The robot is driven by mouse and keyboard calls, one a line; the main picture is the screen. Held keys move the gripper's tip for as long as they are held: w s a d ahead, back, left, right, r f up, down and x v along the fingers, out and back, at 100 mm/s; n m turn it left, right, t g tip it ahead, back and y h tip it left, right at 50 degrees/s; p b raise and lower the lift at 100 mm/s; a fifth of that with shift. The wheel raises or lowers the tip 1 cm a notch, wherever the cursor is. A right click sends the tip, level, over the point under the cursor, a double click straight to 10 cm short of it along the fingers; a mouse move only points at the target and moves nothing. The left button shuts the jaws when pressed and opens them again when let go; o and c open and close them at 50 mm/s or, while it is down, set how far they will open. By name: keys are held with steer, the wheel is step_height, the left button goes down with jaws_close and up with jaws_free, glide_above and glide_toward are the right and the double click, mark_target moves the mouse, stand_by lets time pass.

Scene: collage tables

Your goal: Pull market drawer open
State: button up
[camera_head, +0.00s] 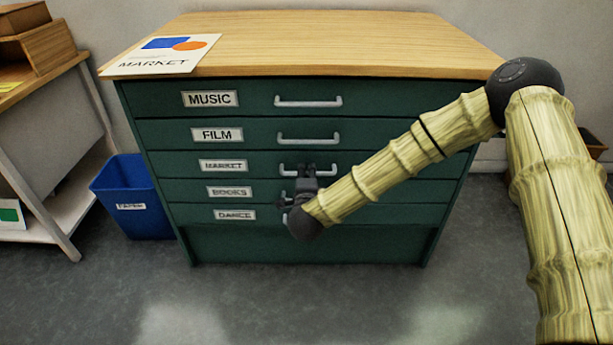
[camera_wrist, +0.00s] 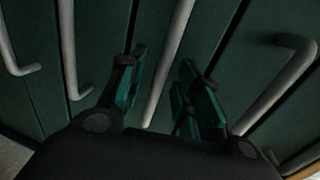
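The market drawer (camera_head: 259,167) is the third dark green drawer down in the cabinet, with a white MARKET label (camera_head: 223,166) on its left. It looks shut, flush with its neighbours. Its light grey bar handle (camera_head: 328,170) is partly hidden behind my gripper (camera_head: 307,172). In the wrist view, the gripper (camera_wrist: 160,92) is open, one finger on each side of a handle bar (camera_wrist: 172,55), which appears to be the market handle. Gaps show between the bar and both fingers. I cannot tell exactly how deep the bar sits between them.
The MUSIC drawer handle (camera_head: 308,102) and FILM drawer handle (camera_head: 308,138) are above; BOOKS and DANCE drawers lie below. A MARKET poster (camera_head: 163,58) lies on the wooden top (camera_head: 320,40). A blue bin (camera_head: 130,200) stands left of the cabinet. The floor (camera_head: 300,305) in front is clear.

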steer(key=shift+x, duration=0.75)
jaws_close()
